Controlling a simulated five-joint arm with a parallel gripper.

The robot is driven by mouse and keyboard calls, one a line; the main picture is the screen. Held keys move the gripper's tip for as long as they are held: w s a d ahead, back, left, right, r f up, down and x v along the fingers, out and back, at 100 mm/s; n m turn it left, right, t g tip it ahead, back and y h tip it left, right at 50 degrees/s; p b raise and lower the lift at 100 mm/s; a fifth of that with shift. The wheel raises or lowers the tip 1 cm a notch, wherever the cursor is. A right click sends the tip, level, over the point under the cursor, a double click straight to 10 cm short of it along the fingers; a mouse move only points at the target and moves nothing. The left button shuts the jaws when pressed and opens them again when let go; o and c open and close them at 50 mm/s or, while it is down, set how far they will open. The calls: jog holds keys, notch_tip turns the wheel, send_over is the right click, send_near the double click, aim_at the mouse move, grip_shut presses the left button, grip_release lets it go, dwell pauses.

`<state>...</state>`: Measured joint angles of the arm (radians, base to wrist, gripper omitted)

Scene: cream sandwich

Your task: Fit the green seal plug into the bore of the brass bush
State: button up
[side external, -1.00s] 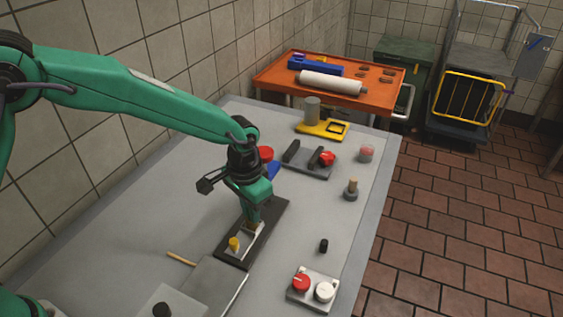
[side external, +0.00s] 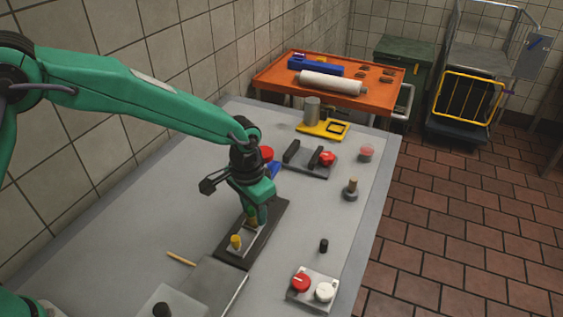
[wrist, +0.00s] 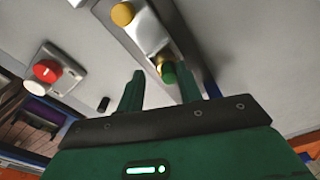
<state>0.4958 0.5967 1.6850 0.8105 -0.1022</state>
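The green seal plug (wrist: 169,73) stands at the brass bush (wrist: 159,62) in the wrist view, with part of the brass showing beside it. It appears to be in the bore mouth; its depth is hidden. The bush (side external: 251,222) also shows beside my fingers in the side external view. My gripper (wrist: 160,85) is open, its two green fingers wide apart. The plug shows between the fingers, nearer the right one, with no clear contact. In the side external view, my gripper (side external: 257,215) is low at the bush.
A yellow knob (side external: 235,242) stands on the same dark-based fixture (side external: 230,257). A box with red and white knobs (side external: 313,290), a small black cylinder (side external: 323,246) and a wooden stick (side external: 181,258) lie around. The bench's right side has free room.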

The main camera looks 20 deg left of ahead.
aim_at(249, 226)
jog(key=shift+s+a+f+g, duration=0.25)
jog(key=shift+s+f, duration=0.1)
jog(key=shift+f, duration=0.15)
jog(key=shift+s+a+f+g, duration=0.2)
jog(key=shift+s+f, duration=0.15)
jog(key=shift+f, duration=0.15)
notch_tip(249, 226, up, 13)
jog(key=shift+w+r, duration=0.15)
jog(key=s+a+r+n+t, duration=0.1)
jog(key=s+a+r, duration=0.35)
jog(key=a, duration=0.25)
jog(key=s+a+r+n+t, duration=0.1)
jog(key=s+a+r+t, duration=0.15)
jog(key=a+r, duration=0.35)
jog(key=s+a+f+n+t, duration=0.2)
jog(key=s+a, duration=0.8)
jog(key=s, duration=0.3)
jog(key=shift+s+f+n, duration=0.2)
jog(key=shift+s+n, duration=0.1)
